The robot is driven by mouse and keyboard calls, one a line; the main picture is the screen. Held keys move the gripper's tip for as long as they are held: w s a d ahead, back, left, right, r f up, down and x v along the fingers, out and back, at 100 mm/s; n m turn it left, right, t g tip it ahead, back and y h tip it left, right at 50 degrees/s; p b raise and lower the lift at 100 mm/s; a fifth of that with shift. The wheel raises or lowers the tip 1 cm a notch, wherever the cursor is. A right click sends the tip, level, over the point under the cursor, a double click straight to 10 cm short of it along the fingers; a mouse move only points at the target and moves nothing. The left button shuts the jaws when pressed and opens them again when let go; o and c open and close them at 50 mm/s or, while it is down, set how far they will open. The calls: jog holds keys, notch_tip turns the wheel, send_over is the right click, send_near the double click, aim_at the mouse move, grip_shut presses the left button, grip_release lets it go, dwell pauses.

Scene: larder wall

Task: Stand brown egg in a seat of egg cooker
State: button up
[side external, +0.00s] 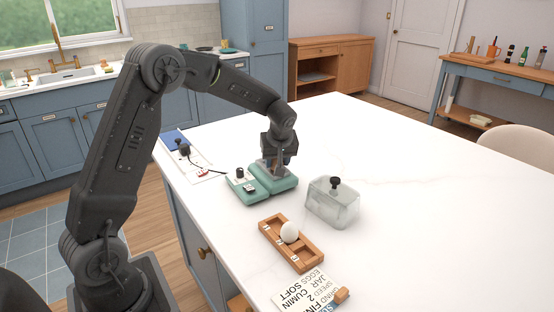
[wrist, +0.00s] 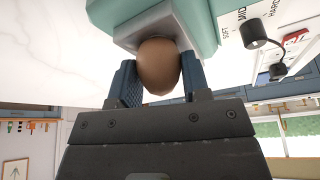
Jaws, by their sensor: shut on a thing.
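The brown egg (wrist: 159,68) is held between the two blue finger pads of my gripper (wrist: 158,60) in the wrist view. Its far end meets a grey square seat (wrist: 150,28) on the teal egg cooker (wrist: 203,22); I cannot tell whether it rests in it. In the side view my gripper (side external: 271,170) points down over the teal egg cooker (side external: 283,186), and the egg is not clearly visible there. A dark knob (wrist: 255,29) with SOFT, MID and HARD marks sits beside the seat.
A wooden rack (side external: 308,259) holds a white egg (side external: 291,232) in front of the cooker. A clear lidded box (side external: 333,205) stands to the right. Printed cards (side external: 310,292) lie at the front. A white panel with a cable (side external: 185,150) is behind left. The counter's right side is clear.

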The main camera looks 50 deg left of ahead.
jog(key=o, duration=0.8)
jog(key=s+d+r+m, duration=0.1)
jog(key=s+d+r, duration=0.2)
jog(key=r, duration=0.2)
jog(key=s+d+r+m+t, duration=0.1)
jog(key=s+d+r, duration=0.15)
jog(key=r, duration=0.25)
jog(key=s+d+r+m, duration=0.1)
jog(key=s+d+r, duration=0.1)
jog(key=d+r, duration=0.3)
jog(key=s+d+m+t+h, duration=0.1)
jog(key=s+d+m, duration=0.1)
jog(key=s, duration=0.4)
jog(key=s+d+f+m+t+h, duration=0.1)
jog(key=s+d+m, duration=0.2)
jog(key=s, duration=0.4)
jog(key=s+d+f+m+h, duration=0.1)
jog(key=s+d+m+h, duration=0.1)
jog(key=s+m, duration=0.3)
jog(key=shift+s+d+t, duration=0.2)
jog(key=shift+s+d, duration=0.2)
jog(key=shift+s, duration=0.2)
jog(key=shift+s+d+t, duration=0.2)
jog(key=shift+s+d, duration=0.15)
jog(key=shift+s, duration=0.25)
